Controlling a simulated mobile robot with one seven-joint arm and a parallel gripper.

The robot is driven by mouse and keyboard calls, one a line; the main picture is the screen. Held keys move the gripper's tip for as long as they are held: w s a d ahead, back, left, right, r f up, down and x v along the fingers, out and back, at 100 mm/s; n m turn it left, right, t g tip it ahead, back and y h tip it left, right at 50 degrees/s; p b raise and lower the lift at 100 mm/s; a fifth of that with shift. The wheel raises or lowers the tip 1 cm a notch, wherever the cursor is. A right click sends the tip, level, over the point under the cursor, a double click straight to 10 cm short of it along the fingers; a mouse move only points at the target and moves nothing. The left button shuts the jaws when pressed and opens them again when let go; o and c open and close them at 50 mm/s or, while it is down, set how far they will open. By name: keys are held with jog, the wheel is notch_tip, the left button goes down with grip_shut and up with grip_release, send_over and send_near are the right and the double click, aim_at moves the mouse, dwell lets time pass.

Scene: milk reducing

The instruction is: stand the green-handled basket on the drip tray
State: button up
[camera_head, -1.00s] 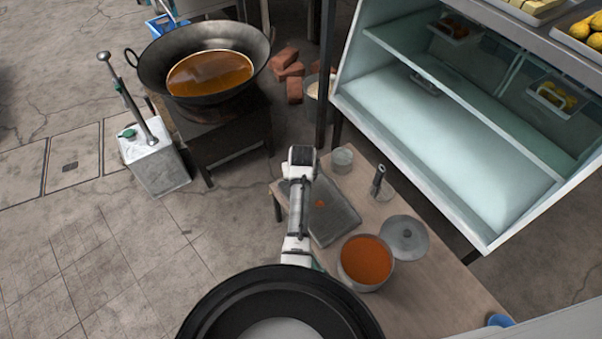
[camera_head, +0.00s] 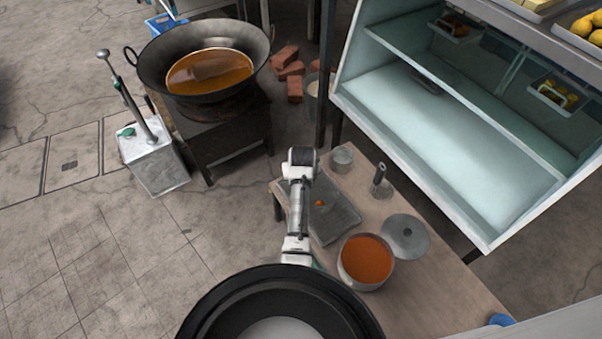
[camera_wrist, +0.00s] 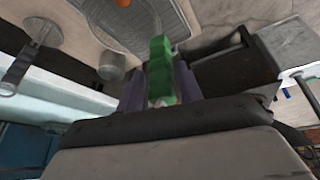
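A green handle (camera_wrist: 160,52) stands up between the two fingers of my gripper (camera_wrist: 161,82) in the wrist view. The fingers close in on it from both sides. The body of the basket cannot be made out, and my fingers in the head view are hidden by the arm. The drip tray (camera_head: 336,222) is a flat grey tray on the low table, with a small orange spot on it. My arm passes over its left side in the head view. Part of the tray seems to show at the top of the wrist view, beyond the handle.
A pot of orange liquid (camera_head: 366,261) and a grey lid (camera_head: 404,238) sit right of the tray on the table (camera_head: 440,300). A small cup (camera_head: 342,158) and an upright tool (camera_head: 379,181) stand behind. A large wok (camera_head: 205,60) and glass cabinet (camera_head: 440,120) flank the table.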

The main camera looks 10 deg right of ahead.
jog(key=o, duration=0.3)
jog(key=shift+f, duration=0.1)
jog(key=b+v, duration=0.1)
jog(key=v, duration=1.3)
